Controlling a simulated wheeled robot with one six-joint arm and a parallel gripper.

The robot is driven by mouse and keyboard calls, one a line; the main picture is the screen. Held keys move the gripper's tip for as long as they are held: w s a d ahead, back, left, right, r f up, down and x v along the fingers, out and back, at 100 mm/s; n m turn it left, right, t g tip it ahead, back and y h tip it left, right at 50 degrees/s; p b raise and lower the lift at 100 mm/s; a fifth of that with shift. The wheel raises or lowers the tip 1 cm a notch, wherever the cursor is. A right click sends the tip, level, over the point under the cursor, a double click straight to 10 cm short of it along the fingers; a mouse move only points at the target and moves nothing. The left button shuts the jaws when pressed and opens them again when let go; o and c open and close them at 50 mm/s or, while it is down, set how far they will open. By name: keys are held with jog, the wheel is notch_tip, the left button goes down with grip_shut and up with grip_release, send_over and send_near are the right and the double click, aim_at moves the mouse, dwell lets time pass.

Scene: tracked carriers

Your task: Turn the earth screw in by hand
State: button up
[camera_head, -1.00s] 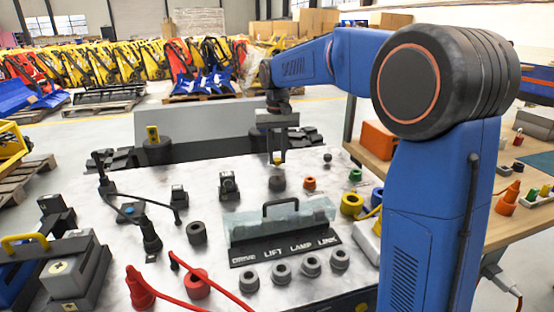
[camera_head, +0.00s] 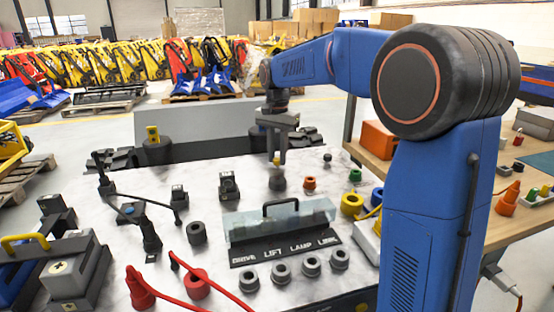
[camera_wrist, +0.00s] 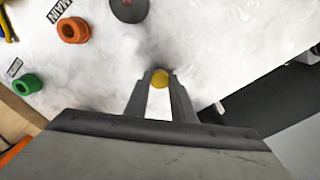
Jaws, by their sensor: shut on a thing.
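My gripper (camera_head: 277,158) points down over the far part of the pale marbled panel top (camera_head: 240,165). Its two fingers are shut on a small yellow round piece, which I take for the head of the earth screw (camera_wrist: 160,79). In the wrist view only its rounded yellow top shows between the fingertips; its shank and any hole under it are hidden. In the head view, a dark grey round fitting (camera_head: 278,183) stands just in front of the fingers. In the wrist view, a dark round fitting (camera_wrist: 129,8) lies beyond the fingertips, apart from them.
An orange ring fitting (camera_head: 309,183) and a green one (camera_head: 355,175) stand to the right of the gripper. A clear cover with a black handle (camera_head: 280,220) sits nearer, behind several grey knobs. Red leads (camera_head: 215,288) lie at the front. A grey upright panel (camera_head: 210,122) stands behind.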

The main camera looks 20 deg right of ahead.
jog(key=shift+m, duration=1.2)
jog(key=o, duration=0.9)
